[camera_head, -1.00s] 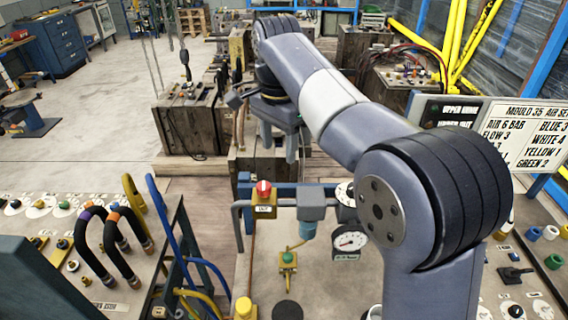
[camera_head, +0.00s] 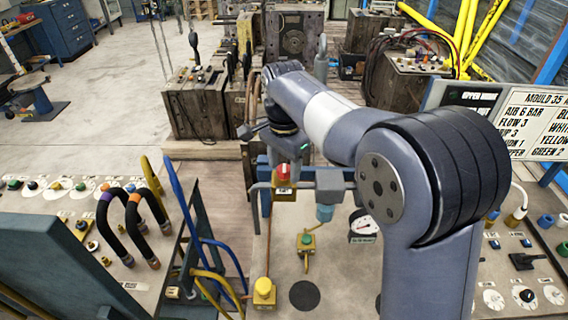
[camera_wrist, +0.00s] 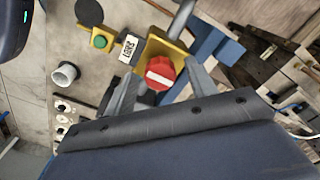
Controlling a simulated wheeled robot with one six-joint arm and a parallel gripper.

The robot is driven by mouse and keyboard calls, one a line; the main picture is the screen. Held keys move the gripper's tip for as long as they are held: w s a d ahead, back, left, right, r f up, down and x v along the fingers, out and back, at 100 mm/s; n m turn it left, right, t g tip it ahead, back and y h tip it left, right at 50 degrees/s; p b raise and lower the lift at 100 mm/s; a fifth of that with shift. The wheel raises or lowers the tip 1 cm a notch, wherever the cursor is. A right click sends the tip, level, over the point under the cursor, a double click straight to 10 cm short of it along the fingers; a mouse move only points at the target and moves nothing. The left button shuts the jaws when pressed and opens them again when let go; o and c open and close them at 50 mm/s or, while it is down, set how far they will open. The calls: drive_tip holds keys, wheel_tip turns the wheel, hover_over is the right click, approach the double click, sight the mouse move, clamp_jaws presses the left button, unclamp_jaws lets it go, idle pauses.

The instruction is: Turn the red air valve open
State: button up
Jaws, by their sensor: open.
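The red air valve (camera_head: 283,169) is a round red knob on a yellow body, on the pipe at the panel's back edge. In the wrist view the red knob (camera_wrist: 160,73) faces me and has a white bar across it. My gripper (camera_wrist: 164,70) is open, with one finger on each side of the knob in that picture. I see gaps between fingers and knob, and cannot tell how far the fingertips are from it in depth. In the head view my gripper (camera_head: 291,158) is just above and behind the knob, its fingertips partly hidden.
A blue-grey pipe fitting (camera_head: 328,185) and a dial gauge (camera_head: 362,226) stand right of the valve. Hoses (camera_head: 188,215) rise at the left. A sign board (camera_head: 533,120) is at right.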

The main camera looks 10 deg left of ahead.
drive_tip(key=c, duration=1)
drive_tip(key=shift+o, duration=0.2)
drive_tip(key=shift+n, duration=0.3)
drive_tip(key=n+p, duration=0.2)
drive_tip(key=n, duration=0.1)
drive_tip(key=shift+r, duration=0.1)
drive_tip(key=n+p, duration=0.1)
drive_tip(key=n, duration=0.4)
drive_tip(key=shift+n+p, duration=0.4)
drive_tip(key=n+p, duration=0.1)
drive_tip(key=n, duration=0.3)
drive_tip(key=shift+n, duration=2.3)
